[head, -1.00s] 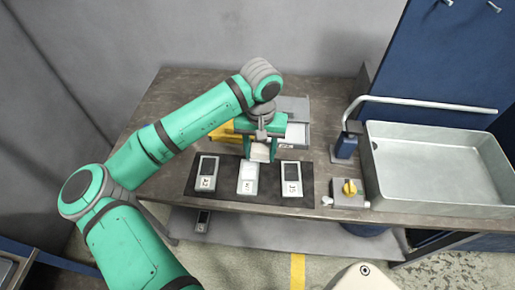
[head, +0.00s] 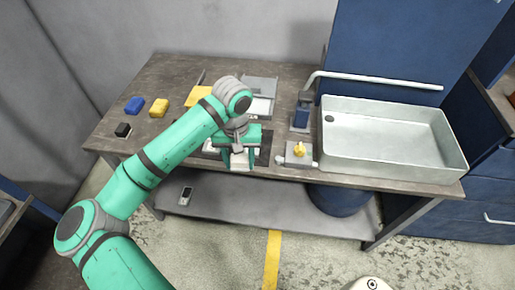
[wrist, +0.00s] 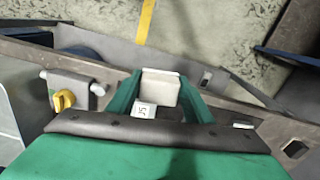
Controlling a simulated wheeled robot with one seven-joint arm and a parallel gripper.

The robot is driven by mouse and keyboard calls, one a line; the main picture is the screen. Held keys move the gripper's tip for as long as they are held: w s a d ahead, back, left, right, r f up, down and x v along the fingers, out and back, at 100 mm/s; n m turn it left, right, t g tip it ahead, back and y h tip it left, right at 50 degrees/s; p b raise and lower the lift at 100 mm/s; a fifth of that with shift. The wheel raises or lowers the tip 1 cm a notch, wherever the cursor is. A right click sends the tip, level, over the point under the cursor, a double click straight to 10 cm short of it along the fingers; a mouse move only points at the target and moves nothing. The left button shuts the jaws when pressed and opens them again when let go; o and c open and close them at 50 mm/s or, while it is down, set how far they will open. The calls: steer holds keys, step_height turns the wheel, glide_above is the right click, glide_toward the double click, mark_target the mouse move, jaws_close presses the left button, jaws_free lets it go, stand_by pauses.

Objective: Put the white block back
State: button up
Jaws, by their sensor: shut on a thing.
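My gripper (head: 238,160) is shut on the white block (wrist: 160,86), which sits between the two green fingers in the wrist view. In the head view the block (head: 239,159) shows as a pale patch between the fingers, above the front part of the table. A dark mat (head: 265,156) lies behind and below the gripper, mostly hidden by the arm. A small white label (wrist: 143,110) marked like "J5" shows beside the block in the wrist view. I cannot tell whether the block touches anything below.
A blue block (head: 134,105), a yellow block (head: 158,107) and a black block (head: 122,130) lie at the table's left. A fixture with a yellow knob (head: 299,149) and a metal sink (head: 390,140) stand to the right. A phone-like device (head: 186,195) lies on the lower shelf.

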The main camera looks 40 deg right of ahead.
steer(key=w+a+f+n, duration=0.4)
steer(key=w+a+f, duration=0.2)
steer(key=w+a, duration=0.4)
steer(key=w+a+f+n, duration=0.3)
steer(key=w+a+f, duration=0.3)
steer(key=w+a, duration=0.5)
steer(key=shift+w+a+f+n, duration=0.15)
steer(key=shift+a+n, duration=0.25)
steer(key=shift+a, duration=1.6)
